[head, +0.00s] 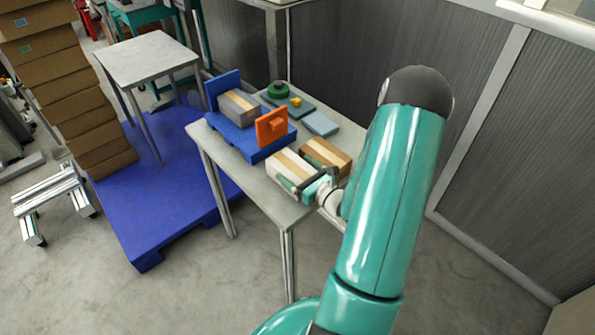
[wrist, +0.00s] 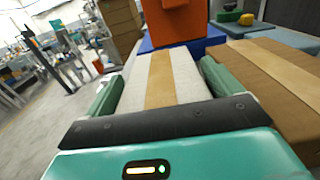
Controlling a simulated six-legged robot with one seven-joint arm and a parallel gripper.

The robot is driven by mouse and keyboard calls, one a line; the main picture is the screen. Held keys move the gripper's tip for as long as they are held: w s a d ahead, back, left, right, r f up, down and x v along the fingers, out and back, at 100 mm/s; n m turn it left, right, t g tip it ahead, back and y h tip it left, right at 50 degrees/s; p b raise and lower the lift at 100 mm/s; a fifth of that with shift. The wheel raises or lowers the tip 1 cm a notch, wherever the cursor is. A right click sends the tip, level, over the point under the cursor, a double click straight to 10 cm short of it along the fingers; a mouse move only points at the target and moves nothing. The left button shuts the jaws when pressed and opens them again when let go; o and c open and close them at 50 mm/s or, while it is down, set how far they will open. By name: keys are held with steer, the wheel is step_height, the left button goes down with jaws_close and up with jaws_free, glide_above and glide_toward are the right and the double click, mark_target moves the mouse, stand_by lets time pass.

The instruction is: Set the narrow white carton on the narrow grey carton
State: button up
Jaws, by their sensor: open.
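The narrow white carton (head: 289,163) with a tan tape strip lies on the grey table, in front of a blue pallet. It also shows in the wrist view (wrist: 190,80), running away from me between my fingers. My gripper (head: 303,178) is open, with one green finger on either side of the white carton; whether they touch it I cannot tell. The narrow grey carton (head: 238,107), also with a tan strip, lies on the small blue pallet (head: 246,142) at the table's far left. In the wrist view the grey carton is hidden behind an orange panel.
An orange upright panel (head: 271,126) stands at the pallet's near right, and a blue panel (head: 222,88) at its far left. A brown carton (head: 327,155) lies close to the right of the white one. Flat blue-grey pieces (head: 321,124) and a green round object (head: 278,89) lie behind.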

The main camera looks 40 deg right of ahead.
steer(key=s, duration=1.2)
steer(key=w+a+r+n+g+y, duration=0.2)
steer(key=a+r+n+g+y, duration=0.25)
steer(key=a+n, duration=0.35)
steer(key=w+a+r+n+g+y, duration=0.2)
steer(key=a+r+n+g+y, duration=0.3)
steer(key=a, duration=0.4)
steer(key=s+a+r+n+g+h, duration=0.5)
steer(key=a+n, duration=0.5)
steer(key=n, duration=0.6)
steer(key=shift+s+a+r+g, duration=0.15)
steer(key=shift+s+r+g, duration=0.5)
steer(key=shift+g, duration=0.4)
steer(key=shift+o, duration=0.2)
step_height(320, 180, up, 9)
steer(key=s+n+t+h, duration=0.1)
steer(key=n+t+h, duration=0.3)
steer(key=n+h, duration=0.1)
steer(key=shift+f+n, duration=0.2)
steer(key=shift+n, duration=0.6)
steer(key=shift+a, duration=0.1)
